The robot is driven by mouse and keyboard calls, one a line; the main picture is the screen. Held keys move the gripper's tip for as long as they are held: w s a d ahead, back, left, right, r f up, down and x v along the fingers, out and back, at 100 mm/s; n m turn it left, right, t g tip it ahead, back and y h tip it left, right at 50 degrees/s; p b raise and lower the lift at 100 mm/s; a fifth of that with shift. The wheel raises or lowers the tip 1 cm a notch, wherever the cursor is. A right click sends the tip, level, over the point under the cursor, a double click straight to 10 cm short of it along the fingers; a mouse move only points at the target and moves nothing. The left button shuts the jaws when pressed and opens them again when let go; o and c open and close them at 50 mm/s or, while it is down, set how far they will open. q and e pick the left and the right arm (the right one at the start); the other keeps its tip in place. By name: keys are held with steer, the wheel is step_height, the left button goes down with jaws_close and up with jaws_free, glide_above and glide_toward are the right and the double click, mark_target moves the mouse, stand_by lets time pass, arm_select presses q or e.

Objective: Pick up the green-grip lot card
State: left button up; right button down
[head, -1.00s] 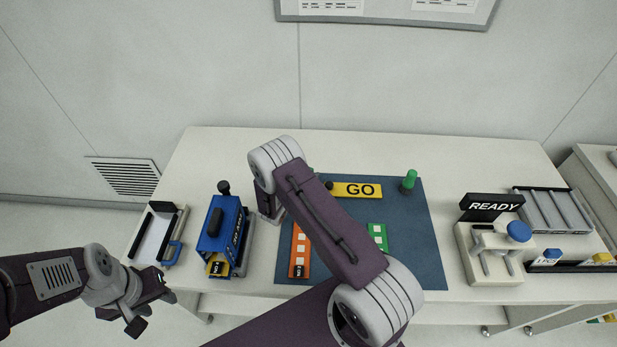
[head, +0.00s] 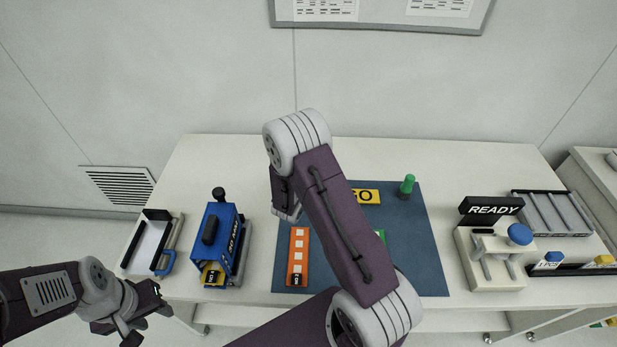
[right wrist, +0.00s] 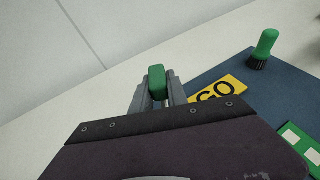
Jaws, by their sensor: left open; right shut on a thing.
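In the right wrist view my right gripper (right wrist: 158,98) is shut on a green block-shaped grip (right wrist: 157,78), which looks like the green grip of the lot card. The rest of the card is hidden by the fingers and my wrist. In the head view my right arm hides this gripper's fingers and what they hold. My left gripper (head: 145,314) is open and empty at the lower left, off the table's front edge.
A blue mat (head: 425,260) bears an orange strip (head: 298,258), a partly hidden green strip (head: 381,236), a yellow GO plate (head: 369,196) and a green-handled brush (head: 407,186). A blue box (head: 215,245) and white tray (head: 150,245) stand left, a READY device (head: 490,262) right.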

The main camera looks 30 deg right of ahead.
steer(key=s+d+r, duration=0.3)
steer(key=s+d, duration=0.1)
steer(key=shift+r+b, duration=0.2)
steer(key=shift+b, duration=0.15)
